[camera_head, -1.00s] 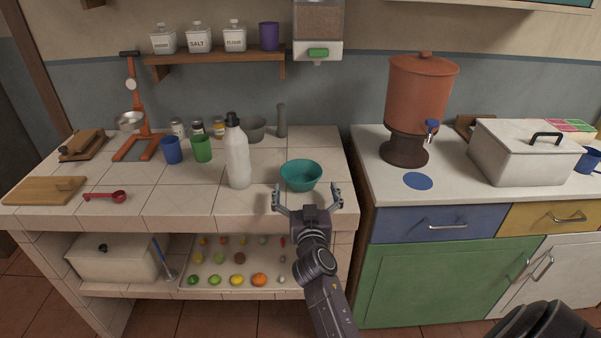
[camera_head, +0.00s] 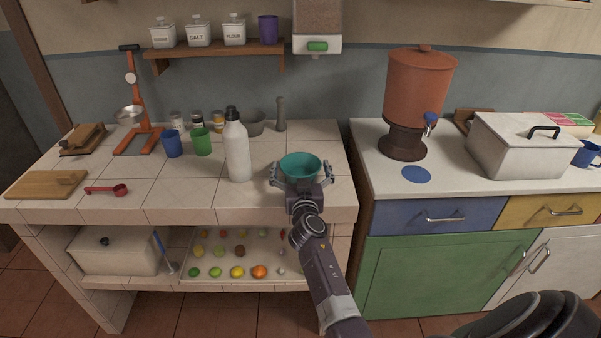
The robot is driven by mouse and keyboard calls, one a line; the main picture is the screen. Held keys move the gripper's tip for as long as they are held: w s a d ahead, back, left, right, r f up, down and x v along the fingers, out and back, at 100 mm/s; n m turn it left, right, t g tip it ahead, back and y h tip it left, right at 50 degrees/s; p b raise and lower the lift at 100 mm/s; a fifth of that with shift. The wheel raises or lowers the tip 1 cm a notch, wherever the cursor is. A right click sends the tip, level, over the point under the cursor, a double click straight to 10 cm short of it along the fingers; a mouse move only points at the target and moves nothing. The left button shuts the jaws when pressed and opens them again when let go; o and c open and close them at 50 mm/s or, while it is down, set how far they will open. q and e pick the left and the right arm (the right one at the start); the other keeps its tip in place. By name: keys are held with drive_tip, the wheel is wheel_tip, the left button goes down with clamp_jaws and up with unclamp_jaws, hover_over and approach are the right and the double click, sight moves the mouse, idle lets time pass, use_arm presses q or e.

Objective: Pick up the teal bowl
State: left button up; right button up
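The teal bowl (camera_head: 301,163) stands upright on the tiled counter (camera_head: 200,199), near its right end, to the right of a white bottle. My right gripper (camera_head: 301,172) has come in from the front. Its two fingers are spread, one on the left and one on the right of the bowl's near side. The palm is close to the bowl's front and hides its lower part. I cannot tell whether the fingers touch the bowl. My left gripper is not in view.
The white bottle (camera_head: 237,152) stands close on the left, with a grey mortar (camera_head: 252,124) behind. Blue (camera_head: 172,145) and green cups (camera_head: 202,142) stand farther left. A wall dispenser (camera_head: 317,30) hangs above. Tile is free behind the bowl.

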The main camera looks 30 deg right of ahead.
drive_tip(key=c, duration=1)
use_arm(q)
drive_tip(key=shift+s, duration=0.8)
use_arm(e)
drive_tip(key=shift+o, duration=0.2)
drive_tip(key=shift+r, duration=0.1)
